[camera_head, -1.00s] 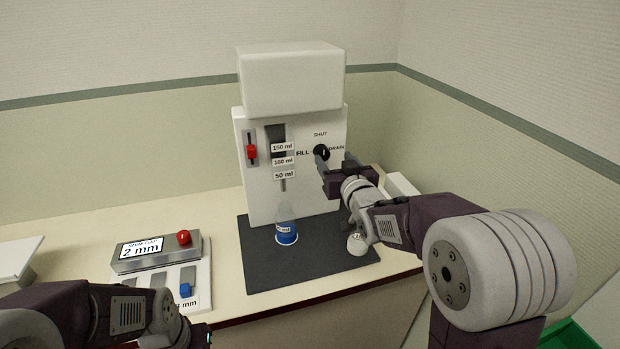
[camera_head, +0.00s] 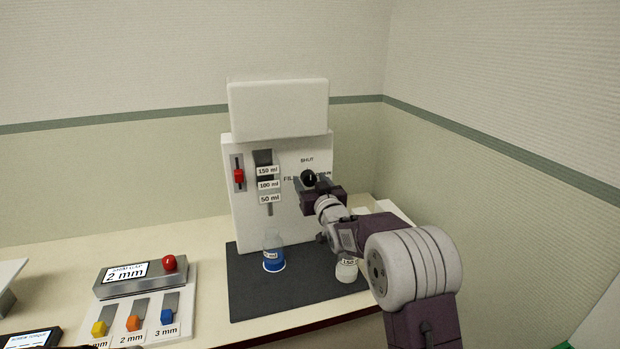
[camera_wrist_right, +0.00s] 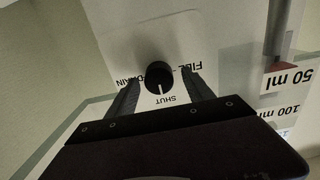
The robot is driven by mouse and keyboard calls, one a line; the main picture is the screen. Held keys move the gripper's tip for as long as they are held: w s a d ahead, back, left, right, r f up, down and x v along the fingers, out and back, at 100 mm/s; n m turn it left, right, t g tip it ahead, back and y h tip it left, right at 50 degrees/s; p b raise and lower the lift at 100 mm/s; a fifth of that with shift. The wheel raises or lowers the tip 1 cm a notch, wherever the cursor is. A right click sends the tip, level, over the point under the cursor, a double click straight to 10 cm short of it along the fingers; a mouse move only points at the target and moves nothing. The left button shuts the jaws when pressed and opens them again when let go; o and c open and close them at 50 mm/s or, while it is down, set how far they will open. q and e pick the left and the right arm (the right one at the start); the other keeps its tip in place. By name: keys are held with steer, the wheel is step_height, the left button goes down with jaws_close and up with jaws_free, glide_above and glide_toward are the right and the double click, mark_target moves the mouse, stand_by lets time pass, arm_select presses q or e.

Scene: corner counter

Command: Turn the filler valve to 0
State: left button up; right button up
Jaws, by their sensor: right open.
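The filler (camera_head: 290,215) is a white upright panel with a white tank on top. Its valve is a round black knob (camera_head: 308,177), with FILL, SHUT and DRAIN printed around it. In the right wrist view the knob (camera_wrist_right: 158,77) shows a white mark pointing to SHUT. My right gripper (camera_head: 313,184) is open in front of the knob. In the wrist view its two fingers (camera_wrist_right: 160,85) lie on either side of the knob; I cannot tell whether they touch it. My left gripper is out of view.
A bottle with blue liquid (camera_head: 274,256) stands on the dark mat (camera_head: 255,295). A pale round item (camera_head: 347,271) is below my right arm. A red slider (camera_head: 239,176) sits left on the panel. A grey box with a red button (camera_head: 169,263) and coloured switches are at left.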

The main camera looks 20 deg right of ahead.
steer(key=shift+w+r, duration=0.1)
steer(key=shift+w, duration=0.2)
steer(key=shift+s+d, duration=0.1)
jaws_close()
steer(key=shift+f+n+b, duration=0.2)
steer(key=shift+n+b, duration=0.8)
steer(key=shift+b, duration=0.15)
steer(key=n+b, duration=0.7)
steer(key=n, duration=0.1)
steer(key=shift+a+f+b, duration=0.15)
steer(key=shift+a+b, duration=0.05)
steer(key=shift+b, duration=0.15)
steer(key=n+b, duration=0.3)
steer(key=n, duration=0.1)
steer(key=shift+b, duration=0.3)
steer(key=shift+n+b, duration=0.8)
steer(key=shift+n, duration=1.3)
